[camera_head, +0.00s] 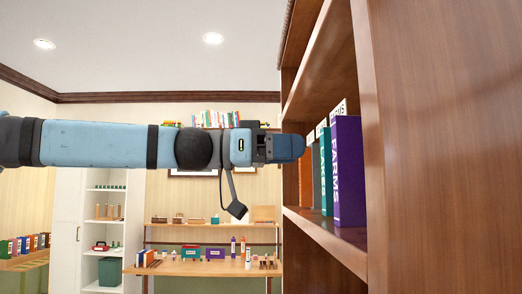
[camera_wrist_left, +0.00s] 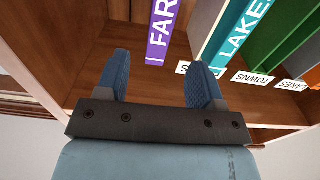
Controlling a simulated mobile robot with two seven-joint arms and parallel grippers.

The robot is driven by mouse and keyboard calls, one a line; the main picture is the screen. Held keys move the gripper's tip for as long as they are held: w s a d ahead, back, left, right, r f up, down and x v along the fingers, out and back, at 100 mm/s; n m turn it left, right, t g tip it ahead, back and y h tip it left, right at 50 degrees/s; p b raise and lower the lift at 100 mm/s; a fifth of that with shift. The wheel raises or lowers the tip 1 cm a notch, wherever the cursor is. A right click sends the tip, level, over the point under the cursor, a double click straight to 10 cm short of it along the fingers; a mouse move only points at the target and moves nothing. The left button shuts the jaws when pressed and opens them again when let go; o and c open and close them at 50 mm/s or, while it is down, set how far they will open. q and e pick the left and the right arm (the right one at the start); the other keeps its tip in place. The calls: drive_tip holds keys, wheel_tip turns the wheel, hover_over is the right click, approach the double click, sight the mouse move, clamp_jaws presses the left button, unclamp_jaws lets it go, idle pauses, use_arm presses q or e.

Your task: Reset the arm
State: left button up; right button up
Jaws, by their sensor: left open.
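My left arm reaches in from the left in the head view, stretched out level. My left gripper (camera_head: 287,149) is at the front of the wooden bookcase's shelf, beside the upright books. In the left wrist view the two blue fingers (camera_wrist_left: 160,78) stand wide apart with nothing between them. The purple book marked FARMS (camera_head: 347,170) stands nearest on the shelf; it also shows beyond the fingers in the wrist view (camera_wrist_left: 160,32). The teal book marked LAKES (camera_head: 326,172) stands behind it. My right gripper does not show.
The bookcase (camera_head: 430,150) fills the right side, with its shelf (camera_head: 335,238) below the books. An orange book (camera_head: 306,170) stands deeper in the row. White label cards (camera_wrist_left: 250,78) show near the books. A desk (camera_head: 205,268) with small items and a white cabinet (camera_head: 70,225) stand farther back.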

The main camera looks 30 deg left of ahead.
use_arm(q)
drive_tip(key=v, duration=0.5)
drive_tip(key=shift+w+f, duration=0.1)
